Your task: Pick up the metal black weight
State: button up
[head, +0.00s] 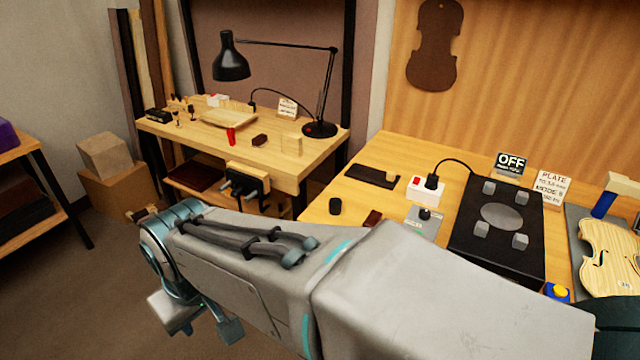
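A small black cylinder (335,206), which looks like the metal black weight, stands upright on the near left part of the right-hand wooden bench (312,212). Nothing touches it. My arm crosses the lower part of the view from the right, in front of the bench. My gripper (197,318) is at the arm's left end, low and left of the bench, over the floor. Its two grey fingers look spread apart with nothing between them. It is well away from the cylinder.
A dark red block (373,218), a dark strip (372,176), a red-switch box (426,190) and a black plate device (498,228) share the bench. A violin body (607,255) lies right. A second bench (190,138) with a lamp (231,66) stands behind.

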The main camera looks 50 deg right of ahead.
aim_at(335, 203)
jog(key=z, duration=0.85)
jog(key=i, duration=0.7)
jog(key=z, duration=0.95)
jog(key=i, duration=0.25)
jog(key=z, duration=0.25)
